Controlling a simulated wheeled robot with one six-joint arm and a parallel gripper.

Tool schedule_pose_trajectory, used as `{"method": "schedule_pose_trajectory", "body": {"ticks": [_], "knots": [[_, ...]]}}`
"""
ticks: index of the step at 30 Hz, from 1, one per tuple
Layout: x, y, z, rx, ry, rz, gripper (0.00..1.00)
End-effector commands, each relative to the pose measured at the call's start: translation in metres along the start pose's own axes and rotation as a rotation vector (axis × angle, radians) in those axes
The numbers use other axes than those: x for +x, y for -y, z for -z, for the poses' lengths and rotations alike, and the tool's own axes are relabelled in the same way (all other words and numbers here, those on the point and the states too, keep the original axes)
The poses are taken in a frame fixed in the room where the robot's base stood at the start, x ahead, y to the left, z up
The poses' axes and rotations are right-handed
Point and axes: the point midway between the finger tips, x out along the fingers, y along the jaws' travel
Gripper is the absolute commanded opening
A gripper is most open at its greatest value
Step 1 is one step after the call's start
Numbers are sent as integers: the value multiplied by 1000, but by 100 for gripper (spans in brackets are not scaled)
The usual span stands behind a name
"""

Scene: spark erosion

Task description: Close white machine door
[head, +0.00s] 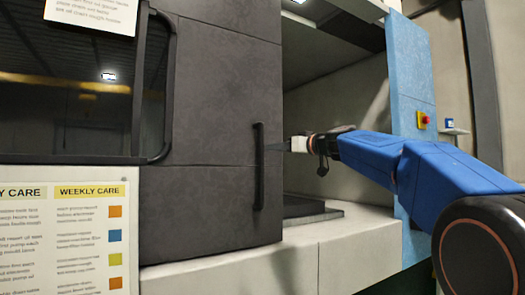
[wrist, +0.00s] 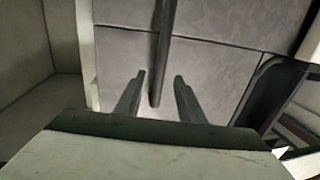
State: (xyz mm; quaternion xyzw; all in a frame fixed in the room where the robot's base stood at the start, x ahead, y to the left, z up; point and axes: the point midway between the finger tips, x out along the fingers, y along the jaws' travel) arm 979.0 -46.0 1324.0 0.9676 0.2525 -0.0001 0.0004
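The machine door (head: 215,100) is a dark grey panel, not white, on a pale machine. It stands partly open, with the open bay (head: 335,110) to its right. A black vertical bar handle (head: 259,165) is near the door's right edge. My gripper (head: 277,147) is just right of the handle at about its mid-height. In the wrist view my gripper (wrist: 160,77) has its two fingers apart, and the handle (wrist: 163,50) appears between them, its end reaching past the tips in the picture. Whether the fingers touch the handle cannot be told.
A blue panel (head: 410,90) with a red button on yellow (head: 423,120) borders the bay on the right. A pale ledge (head: 300,255) runs below the door. A dark window (head: 75,85) and a care chart (head: 65,235) are at the left.

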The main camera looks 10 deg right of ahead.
Motion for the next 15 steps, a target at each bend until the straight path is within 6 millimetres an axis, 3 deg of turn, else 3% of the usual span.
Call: {"method": "schedule_pose_trajectory", "body": {"ticks": [6, 15], "knots": [[41, 0, -1, 1, 1, 2, 36], [79, 0, 0, 0, 0, 1, 36]]}}
